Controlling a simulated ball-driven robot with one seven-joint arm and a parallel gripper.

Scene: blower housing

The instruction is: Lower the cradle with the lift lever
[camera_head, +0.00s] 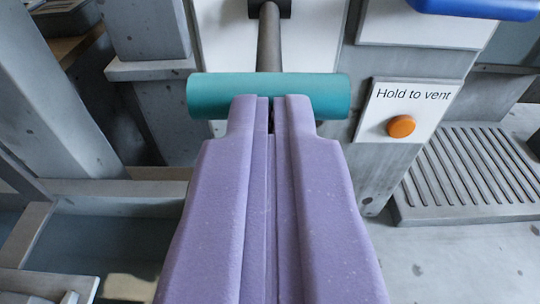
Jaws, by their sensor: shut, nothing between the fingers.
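A lever with a teal cylindrical crossbar handle (330,96) is at the upper middle. Its dark grey shaft (269,40) runs up from the handle to a dark mount (268,8) on a white panel. My purple gripper (270,101) points away from the camera with its fingers shut and nothing between them. In the picture its fingertips overlap the lower middle of the teal handle. I cannot tell whether they touch it. No cradle can be made out for certain.
An orange button (401,126) sits on a white plate labelled "Hold to vent" (414,97), right of the handle. A ribbed grey tray (478,170) lies further right. Grey frame posts (60,90) stand at left. A blue object (475,8) shows at upper right.

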